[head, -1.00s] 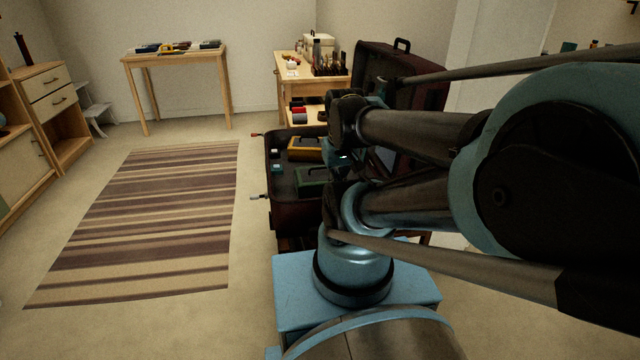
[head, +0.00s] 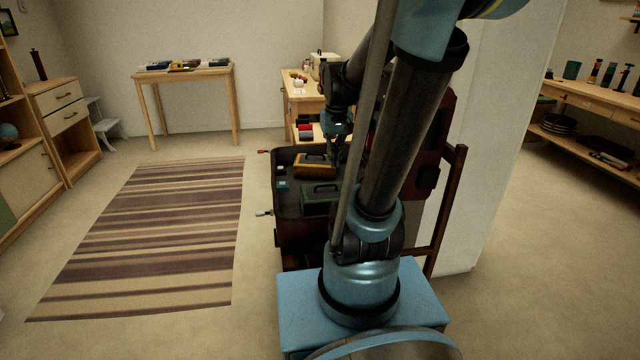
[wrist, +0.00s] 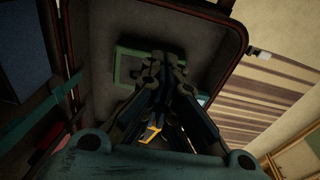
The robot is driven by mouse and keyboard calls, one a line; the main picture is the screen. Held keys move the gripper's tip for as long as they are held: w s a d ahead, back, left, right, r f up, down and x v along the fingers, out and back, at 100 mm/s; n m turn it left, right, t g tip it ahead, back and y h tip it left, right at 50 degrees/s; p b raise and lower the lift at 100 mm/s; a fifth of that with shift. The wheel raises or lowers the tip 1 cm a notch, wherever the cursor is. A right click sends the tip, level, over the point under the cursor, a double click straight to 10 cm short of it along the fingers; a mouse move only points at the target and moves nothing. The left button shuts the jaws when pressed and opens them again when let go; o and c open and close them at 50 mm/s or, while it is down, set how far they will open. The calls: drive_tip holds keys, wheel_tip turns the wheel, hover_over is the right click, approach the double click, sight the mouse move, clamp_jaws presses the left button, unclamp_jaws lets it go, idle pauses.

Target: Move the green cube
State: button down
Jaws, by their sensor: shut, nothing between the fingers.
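The open dark suitcase (head: 285,228) stands in front of my base. I cannot pick out a plain green cube for certain. A dark green box with a handle (head: 318,200) lies in the suitcase, nearer my base. Its green edge shows in the wrist view (wrist: 120,68), partly behind my fingers. Small teal blocks (head: 282,185) lie at the suitcase's left side. My gripper (head: 334,152) points down over the suitcase, right of an orange-yellow box (head: 314,166). In the wrist view my gripper (wrist: 163,66) has its fingers together, with nothing visible between them.
The suitcase's raised lid (head: 430,150) stands at the right, near a white wall. A striped rug (head: 150,230) and bare floor lie to the left. A wooden table (head: 185,72) and a side table (head: 300,92) stand behind.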

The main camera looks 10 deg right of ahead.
drive_tip(key=w+f, duration=0.3)
drive_tip(key=w, duration=1.3)
drive_tip(key=w+f+g, duration=0.1)
drive_tip(key=w+f, duration=1)
drive_tip(key=w, duration=0.2)
drive_tip(key=f, duration=0.9)
drive_tip(key=shift+d+f, duration=0.1)
drive_tip(key=shift+d, duration=0.15)
drive_tip(key=s, duration=0.3)
drive_tip(key=shift+s, duration=0.55)
drive_tip(key=shift+s, duration=0.15)
